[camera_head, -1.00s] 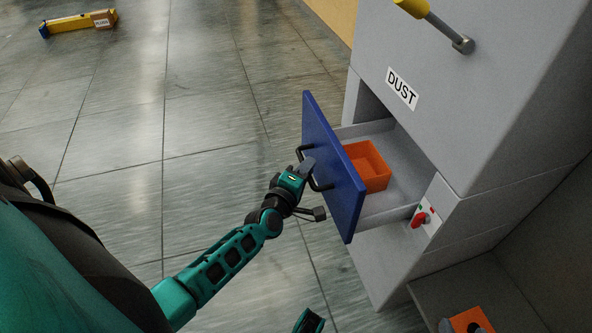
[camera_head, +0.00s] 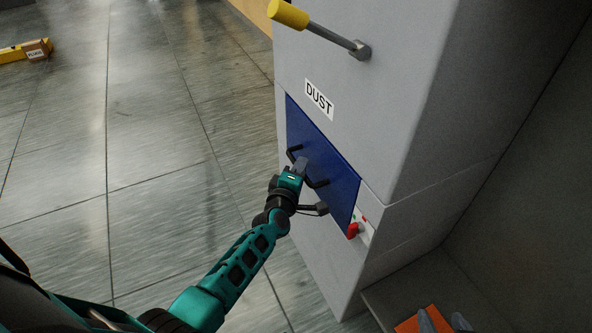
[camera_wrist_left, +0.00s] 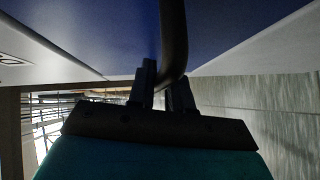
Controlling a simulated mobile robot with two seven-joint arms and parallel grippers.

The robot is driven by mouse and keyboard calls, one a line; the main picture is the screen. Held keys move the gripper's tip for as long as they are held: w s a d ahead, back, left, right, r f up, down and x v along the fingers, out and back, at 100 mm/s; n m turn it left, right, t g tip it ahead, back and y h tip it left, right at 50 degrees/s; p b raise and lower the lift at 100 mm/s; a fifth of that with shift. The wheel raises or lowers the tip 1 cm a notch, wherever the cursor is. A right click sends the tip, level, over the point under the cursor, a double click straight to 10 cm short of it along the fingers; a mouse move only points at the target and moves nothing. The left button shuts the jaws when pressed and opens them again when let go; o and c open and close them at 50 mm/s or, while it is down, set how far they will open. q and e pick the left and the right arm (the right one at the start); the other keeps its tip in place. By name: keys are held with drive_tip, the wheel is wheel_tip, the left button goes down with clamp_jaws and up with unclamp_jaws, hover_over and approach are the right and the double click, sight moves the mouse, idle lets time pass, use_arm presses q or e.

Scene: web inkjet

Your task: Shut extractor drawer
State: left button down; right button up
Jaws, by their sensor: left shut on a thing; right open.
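The extractor drawer's blue front (camera_head: 335,178) sits in the opening of the grey cabinet and looks about flush with it; its inside is hidden. A black bar handle (camera_head: 319,184) is on the front. My left gripper (camera_head: 301,166) is shut on the handle. In the left wrist view, the dark handle (camera_wrist_left: 173,38) runs down between the fingers (camera_wrist_left: 166,88), with the blue front (camera_wrist_left: 95,30) close behind.
The cabinet (camera_head: 390,90) carries a "DUST" label (camera_head: 319,99) and a yellow-ended lever (camera_head: 288,14) above the drawer. A red switch (camera_head: 353,230) is beside the drawer's lower right. Open floor (camera_head: 150,130) lies to the left.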

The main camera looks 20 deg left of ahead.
use_arm(q)
drive_tip(key=shift+w+d+r, duration=0.15)
drive_tip(key=shift+d, duration=0.05)
drive_tip(key=c, duration=1.5)
unclamp_jaws()
drive_tip(key=o, duration=0.3)
drive_tip(key=shift+o, duration=0.2)
drive_tip(key=s+d+r+p, duration=0.1)
drive_tip(key=s+p, duration=0.2)
drive_tip(key=s, duration=0.9)
drive_tip(key=shift+s+r+p, duration=0.3)
drive_tip(key=shift+p, duration=0.05)
